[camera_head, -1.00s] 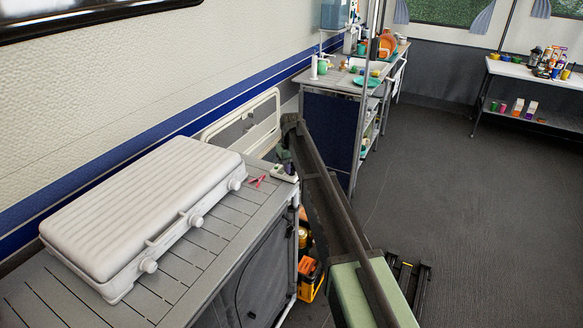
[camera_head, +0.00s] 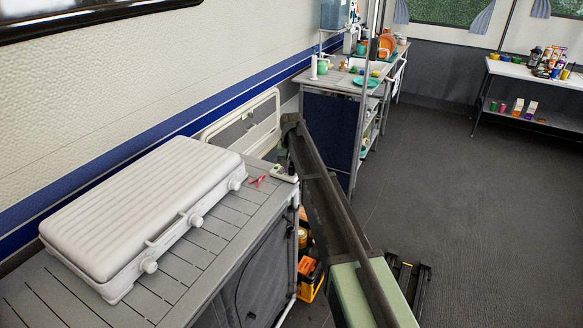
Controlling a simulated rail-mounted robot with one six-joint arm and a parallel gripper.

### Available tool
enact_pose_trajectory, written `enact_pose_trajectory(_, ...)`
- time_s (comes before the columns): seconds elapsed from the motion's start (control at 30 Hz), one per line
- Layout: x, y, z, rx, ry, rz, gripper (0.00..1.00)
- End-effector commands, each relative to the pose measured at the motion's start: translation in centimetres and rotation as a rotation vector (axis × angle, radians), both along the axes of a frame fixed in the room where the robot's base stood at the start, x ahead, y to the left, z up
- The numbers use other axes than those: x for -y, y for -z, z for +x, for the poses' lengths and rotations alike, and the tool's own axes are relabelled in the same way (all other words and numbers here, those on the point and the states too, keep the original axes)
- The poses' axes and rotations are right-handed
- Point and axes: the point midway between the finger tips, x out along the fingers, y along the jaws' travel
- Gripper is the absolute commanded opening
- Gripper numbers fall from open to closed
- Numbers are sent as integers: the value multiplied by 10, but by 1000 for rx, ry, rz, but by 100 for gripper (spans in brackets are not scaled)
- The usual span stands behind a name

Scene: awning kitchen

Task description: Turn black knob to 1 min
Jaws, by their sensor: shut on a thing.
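A small pale device (camera_head: 283,174) sits at the far right corner of the grey slatted table, beside a pink-red item. My gripper (camera_head: 290,167) is small and dark in the head view, pointing down over this device at the end of my arm. It is shut on what appears to be the device's black knob. The knob itself is hidden by the gripper, and its setting and markings are too small to read.
A closed white ribbed case (camera_head: 140,208) with round knobs on its front fills much of the slatted table (camera_head: 200,262). A pink-red item (camera_head: 257,181) lies left of the device. A white panel frame (camera_head: 243,128) stands behind. A second counter (camera_head: 318,80) is beyond.

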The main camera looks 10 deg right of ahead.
Motion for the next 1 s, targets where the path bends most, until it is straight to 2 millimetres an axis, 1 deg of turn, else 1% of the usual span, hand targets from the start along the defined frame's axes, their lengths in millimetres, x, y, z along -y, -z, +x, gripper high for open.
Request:
enact_pose_trajectory(0.2, 0, 0, 0, -1, -1, 0, 1)
enact_pose_trajectory(0.23, 0, 0, 0, -1, -1, 0, 29)
enact_pose_trajectory(0.37, 0, 0, 0, -1, -1, 0, 49)
enact_pose_trajectory(0.4, 0, 0, 0, 0, -1, 0, 50)
enact_pose_trajectory(0.63, 0, -1, 0, 0, -1, 0, 50)
enact_pose_trajectory(0.73, 0, -7, 0, 0, -1, 0, 50)
enact_pose_trajectory(0.87, 0, -30, 0, 0, -1, 0, 50)
enact_pose_trajectory(1.0, 0, -67, 0, 0, -1, 0, 50)
